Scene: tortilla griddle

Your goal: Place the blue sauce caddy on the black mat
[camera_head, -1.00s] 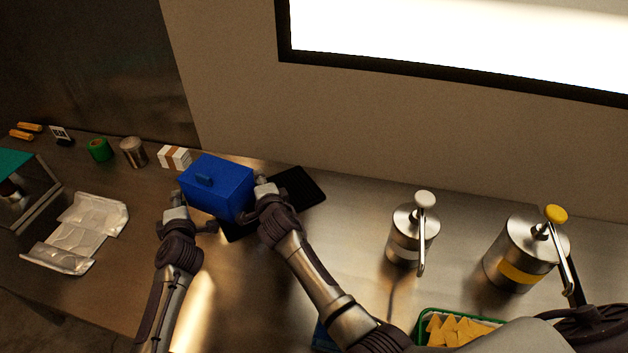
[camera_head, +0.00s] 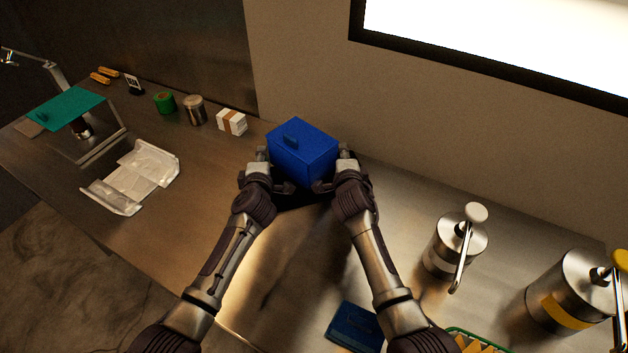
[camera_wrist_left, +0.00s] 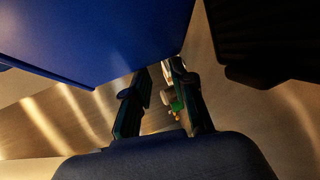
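The blue sauce caddy (camera_head: 303,156), a box with a small raised block on its face, is between my two grippers in the head view. It stands over the black mat (camera_head: 292,201), of which only a dark strip shows below it. I cannot tell whether it touches the mat. My left gripper (camera_head: 268,172) is at its left side, fingers spread. In the left wrist view the caddy (camera_wrist_left: 95,35) fills the upper left, beside the spread fingers (camera_wrist_left: 158,88), with counter visible between them. My right gripper (camera_head: 338,172) is at its right side, fingers apart.
A white box with a brown band (camera_head: 231,122), a metal canister (camera_head: 195,110) and a green can (camera_head: 164,102) stand at the back left. Pump dispensers (camera_head: 455,245) (camera_head: 567,290) stand right. A dark blue item (camera_head: 355,325) lies in front.

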